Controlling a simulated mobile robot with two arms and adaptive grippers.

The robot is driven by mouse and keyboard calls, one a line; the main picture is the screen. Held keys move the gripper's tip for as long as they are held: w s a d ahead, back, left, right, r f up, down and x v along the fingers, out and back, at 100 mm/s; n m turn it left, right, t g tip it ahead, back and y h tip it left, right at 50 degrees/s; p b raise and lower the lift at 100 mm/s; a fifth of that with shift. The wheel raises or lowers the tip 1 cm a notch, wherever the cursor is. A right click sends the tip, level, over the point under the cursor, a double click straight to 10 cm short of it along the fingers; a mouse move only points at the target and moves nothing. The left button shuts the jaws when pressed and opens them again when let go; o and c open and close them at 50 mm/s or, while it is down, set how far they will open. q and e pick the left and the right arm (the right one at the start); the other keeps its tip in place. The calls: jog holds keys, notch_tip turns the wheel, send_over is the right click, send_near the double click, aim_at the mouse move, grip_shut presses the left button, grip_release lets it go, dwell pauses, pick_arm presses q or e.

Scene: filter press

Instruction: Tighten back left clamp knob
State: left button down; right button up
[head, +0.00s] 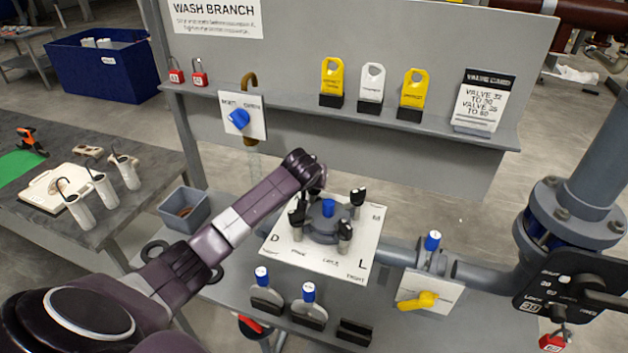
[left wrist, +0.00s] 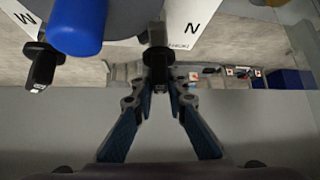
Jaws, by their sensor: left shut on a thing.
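The filter press (head: 322,228) is a round grey body with a blue centre knob (head: 328,207) on a white lettered plate (head: 283,249). Black clamp knobs stand around it: back right (head: 357,196), front left (head: 296,217) and front right (head: 345,230). My left gripper (head: 316,188) reaches in over the back left corner and mostly hides the knob there. In the left wrist view, the blue fingers of my left gripper (left wrist: 160,88) are shut on a black clamp knob (left wrist: 157,58), the back left one. Another black knob (left wrist: 42,65) stands apart to the left. My right gripper is not in view.
Behind stands a grey panel with a shelf (head: 440,128) of yellow and white tags. A blue-handled valve (head: 238,119) is on the panel. Blue-topped parts (head: 309,293) and a yellow-handled valve (head: 427,299) are in front and right. A grey bin (head: 184,209) is left.

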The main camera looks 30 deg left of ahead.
pick_arm(q)
jog(key=n+y, duration=0.1)
jog(key=n+g, duration=0.1)
jog(key=shift+d+f+n+y+b, duration=0.2)
jog(key=shift+n+y+b, duration=0.1)
jog(key=shift+n+y, duration=0.1)
jog(key=shift+n+g+y+b, duration=0.5)
jog(key=shift+n+g, duration=0.1)
jog(key=shift+n, duration=0.3)
jog(key=n+g+y+b, duration=0.1)
jog(key=n+b, duration=0.1)
jog(key=b, duration=0.1)
jog(key=n+g+y+b, duration=0.1)
jog(key=n+g+b, duration=0.1)
jog(key=n+b, duration=0.1)
jog(key=shift+a+g+b, duration=0.1)
jog(key=shift+g+b, duration=0.2)
jog(key=shift+b, duration=0.1)
jog(key=shift+r+n+g+b, duration=0.1)
jog(key=shift+n+g+b, duration=0.5)
jog(key=shift+n+b, duration=0.3)
jog(key=shift+s+a, duration=0.1)
jog(key=c, duration=1.6)
grip_release()
jog(key=shift+r, duration=0.15)
jog(key=shift+d+r, duration=0.2)
jog(key=shift+d, duration=0.05)
jog(key=v, duration=1.1)
jog(key=shift+d, duration=0.2)
